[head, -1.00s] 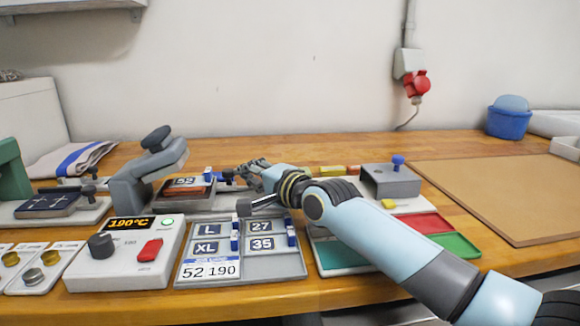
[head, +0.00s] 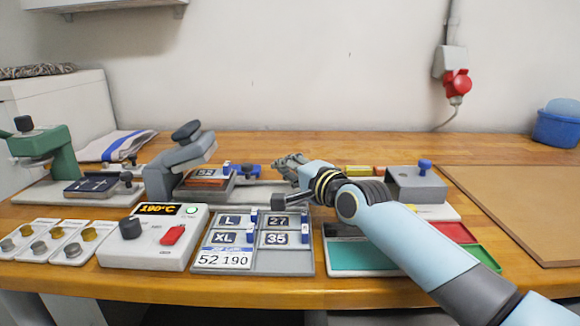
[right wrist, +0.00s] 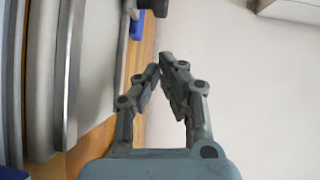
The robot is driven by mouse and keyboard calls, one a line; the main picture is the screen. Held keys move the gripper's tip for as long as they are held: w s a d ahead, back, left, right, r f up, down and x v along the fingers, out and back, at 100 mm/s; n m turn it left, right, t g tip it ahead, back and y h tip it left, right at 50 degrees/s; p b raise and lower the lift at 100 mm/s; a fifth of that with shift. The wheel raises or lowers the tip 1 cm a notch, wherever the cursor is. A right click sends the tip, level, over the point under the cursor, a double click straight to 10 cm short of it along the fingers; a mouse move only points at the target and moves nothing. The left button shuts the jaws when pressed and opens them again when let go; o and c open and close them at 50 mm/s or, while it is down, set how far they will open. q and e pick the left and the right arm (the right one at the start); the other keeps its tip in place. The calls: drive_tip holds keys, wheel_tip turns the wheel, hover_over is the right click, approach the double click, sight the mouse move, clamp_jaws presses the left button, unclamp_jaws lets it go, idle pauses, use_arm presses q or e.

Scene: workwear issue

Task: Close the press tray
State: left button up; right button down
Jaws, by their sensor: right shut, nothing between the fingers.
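The grey press (head: 158,182) stands at the left middle of the bench, its arm and dark knob raised. Its press tray (head: 222,192) lies low beside and partly under the arm, carrying a "52" patch (head: 207,173). A blue-and-grey part (head: 250,170) is at the tray's right end. My right gripper (head: 282,162) is to the right of that part, with a small gap visible. The right wrist view shows its fingertips (right wrist: 161,66) together with nothing between them. Whether the tray is fully in I cannot tell. My left gripper is not in view.
A controller showing 190°C (head: 150,250) and a patch holder (head: 285,262) stand in front of the press. A green press (head: 50,150) is at the left. A grey box with a blue knob (head: 415,187) is right of my wrist.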

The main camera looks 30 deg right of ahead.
drive_tip(key=shift+s+r+p, duration=0.2)
drive_tip(key=shift+s+p, duration=0.2)
drive_tip(key=shift+s, duration=0.75)
drive_tip(key=s, duration=0.2)
drive_tip(key=s+p, duration=0.1)
drive_tip(key=s, duration=0.1)
drive_tip(key=s+p, duration=0.1)
drive_tip(key=shift+s+d+r, duration=0.25)
drive_tip(key=shift+s+r, duration=0.15)
drive_tip(key=shift+s+p, duration=0.55)
drive_tip(key=shift+s, duration=0.15)
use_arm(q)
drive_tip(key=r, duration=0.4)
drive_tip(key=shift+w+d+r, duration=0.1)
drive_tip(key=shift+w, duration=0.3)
use_arm(e)
drive_tip(key=shift+f, duration=0.1)
